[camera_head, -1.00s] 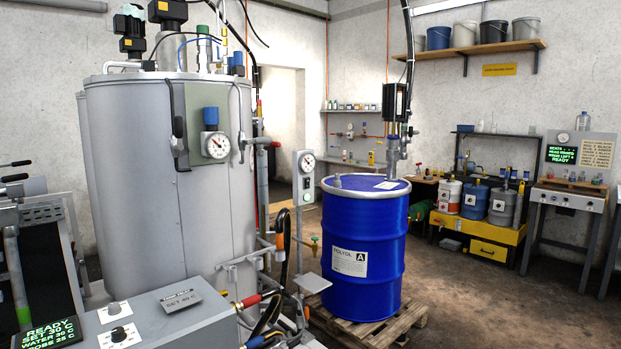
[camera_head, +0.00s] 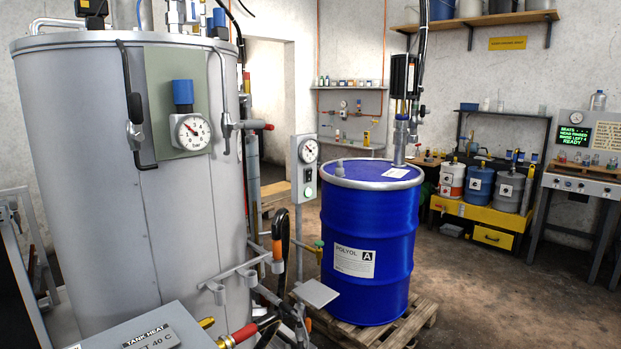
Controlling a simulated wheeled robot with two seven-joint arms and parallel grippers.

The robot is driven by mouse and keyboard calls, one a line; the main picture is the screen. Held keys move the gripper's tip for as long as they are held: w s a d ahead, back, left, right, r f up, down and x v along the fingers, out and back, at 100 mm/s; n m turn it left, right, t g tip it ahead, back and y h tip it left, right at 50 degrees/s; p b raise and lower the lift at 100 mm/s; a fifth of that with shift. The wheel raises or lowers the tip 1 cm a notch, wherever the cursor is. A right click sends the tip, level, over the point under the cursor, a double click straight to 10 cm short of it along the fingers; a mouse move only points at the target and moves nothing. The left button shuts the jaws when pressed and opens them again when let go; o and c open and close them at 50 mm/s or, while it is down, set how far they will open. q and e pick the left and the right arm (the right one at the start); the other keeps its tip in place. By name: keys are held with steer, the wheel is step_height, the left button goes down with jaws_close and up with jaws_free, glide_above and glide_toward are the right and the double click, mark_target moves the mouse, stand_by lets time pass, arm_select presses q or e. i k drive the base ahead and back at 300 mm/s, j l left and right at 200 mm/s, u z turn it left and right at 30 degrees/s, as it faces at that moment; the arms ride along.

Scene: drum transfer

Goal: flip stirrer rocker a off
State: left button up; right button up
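No rocker labelled stirrer A can be made out. Neither of my grippers shows.
A blue drum (camera_head: 370,230) marked POLYOL A stands on a wooden pallet (camera_head: 423,318). A grey control box (camera_head: 150,330) and hoses with red handles (camera_head: 245,333) lie at the bottom. A small grey plate (camera_head: 316,293) juts beside the drum. Floor at right is clear.

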mark_target(309, 172)
steer(key=i+l+z, duration=0.2)
steer(key=i, duration=0.6)
steer(key=i+l+z, duration=0.2)
steer(key=i, duration=0.65)
steer(key=i+l+z, duration=0.2)
steer(key=i, duration=0.6)
